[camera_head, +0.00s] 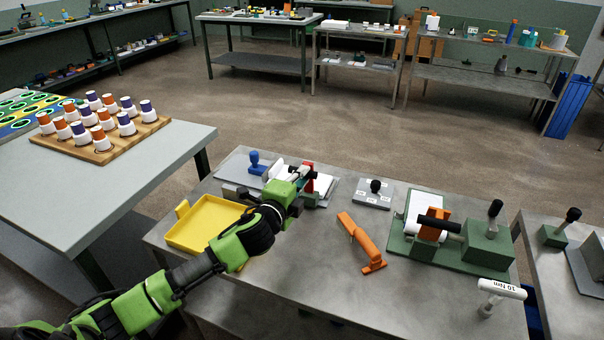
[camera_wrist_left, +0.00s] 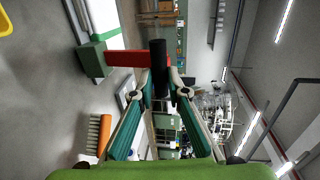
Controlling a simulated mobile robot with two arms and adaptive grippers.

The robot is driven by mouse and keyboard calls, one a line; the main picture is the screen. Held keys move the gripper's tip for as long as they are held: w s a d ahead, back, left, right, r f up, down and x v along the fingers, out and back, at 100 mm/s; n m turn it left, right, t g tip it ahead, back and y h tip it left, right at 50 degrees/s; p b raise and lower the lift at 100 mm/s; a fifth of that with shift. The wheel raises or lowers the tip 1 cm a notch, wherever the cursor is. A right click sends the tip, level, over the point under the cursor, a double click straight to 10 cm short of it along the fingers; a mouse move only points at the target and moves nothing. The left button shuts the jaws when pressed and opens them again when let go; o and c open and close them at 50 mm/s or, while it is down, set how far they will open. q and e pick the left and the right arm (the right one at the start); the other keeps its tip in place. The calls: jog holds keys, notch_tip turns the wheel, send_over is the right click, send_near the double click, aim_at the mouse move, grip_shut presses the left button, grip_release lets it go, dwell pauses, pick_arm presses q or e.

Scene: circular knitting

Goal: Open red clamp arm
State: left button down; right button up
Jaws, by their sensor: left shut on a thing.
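The red clamp arm (camera_head: 308,180) is on a fixture at the back middle of the near table. In the left wrist view it is a red bar (camera_wrist_left: 122,58) joined to a dark green block (camera_wrist_left: 92,60), with a black handle (camera_wrist_left: 158,55) at its other end. My left gripper (camera_head: 299,176) reaches the fixture from the left and partly hides it. In the left wrist view, the fingertips of my left gripper (camera_wrist_left: 161,80) are closed around the black handle. My right gripper is in neither view.
A yellow tray (camera_head: 172,239) lies left of the fixture, a blue-handled stamp (camera_head: 256,163) behind it. A green fixture (camera_head: 423,255) stands farther right.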

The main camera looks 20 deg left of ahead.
pick_arm(q)
jog(key=shift+s+f, duration=0.15)
jog(key=shift+f, duration=0.4)
jog(key=shift+s+f, duration=0.15)
jog(key=shift+f, duration=0.35)
jog(key=c, duration=2)
grip_release()
jog(key=shift+o, duration=0.2)
jog(key=shift+w, duration=0.3)
jog(key=s+r, duration=0.2)
jog(key=s, duration=0.9)
jog(key=shift+s+d+r, duration=0.35)
jog(key=shift+s, duration=0.05)
jog(key=shift+f, duration=0.1)
